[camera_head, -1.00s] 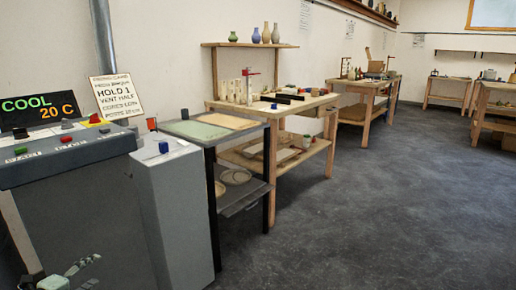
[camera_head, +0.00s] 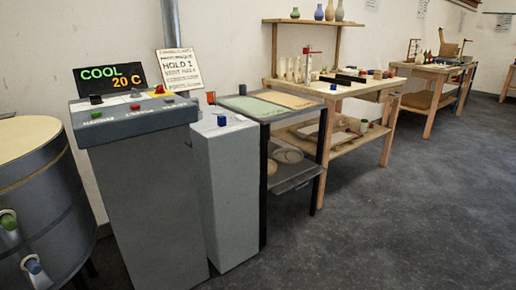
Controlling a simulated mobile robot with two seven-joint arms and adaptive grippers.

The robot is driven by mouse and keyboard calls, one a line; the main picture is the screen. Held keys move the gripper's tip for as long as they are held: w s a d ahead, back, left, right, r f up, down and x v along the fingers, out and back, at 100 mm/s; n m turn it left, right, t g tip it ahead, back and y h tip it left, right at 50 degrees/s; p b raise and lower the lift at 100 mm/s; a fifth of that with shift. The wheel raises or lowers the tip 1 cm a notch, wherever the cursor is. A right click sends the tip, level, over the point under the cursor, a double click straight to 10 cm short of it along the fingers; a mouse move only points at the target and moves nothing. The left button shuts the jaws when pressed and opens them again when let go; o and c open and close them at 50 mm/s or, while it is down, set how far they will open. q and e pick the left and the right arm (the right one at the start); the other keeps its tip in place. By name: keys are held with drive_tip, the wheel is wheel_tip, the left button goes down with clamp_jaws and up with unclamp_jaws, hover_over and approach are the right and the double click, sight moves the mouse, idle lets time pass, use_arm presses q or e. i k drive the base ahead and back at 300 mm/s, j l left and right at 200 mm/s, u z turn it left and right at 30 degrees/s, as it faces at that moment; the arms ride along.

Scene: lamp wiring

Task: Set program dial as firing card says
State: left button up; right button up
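The grey kiln control console (camera_head: 150,190) stands left of centre. Its lit display (camera_head: 110,77) reads COOL in green and 20 C in orange. Neither gripper is in view.
A green button (camera_head: 96,114) and red button (camera_head: 135,106) are on the console front. A round kiln (camera_head: 45,205) with green and blue plugs stands left. A grey pedestal (camera_head: 225,190) with a blue knob (camera_head: 221,120) adjoins right. Floor (camera_head: 400,220) is clear at right.

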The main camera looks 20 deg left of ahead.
sight(95, 99)
drive_tip(key=u, duration=1.6)
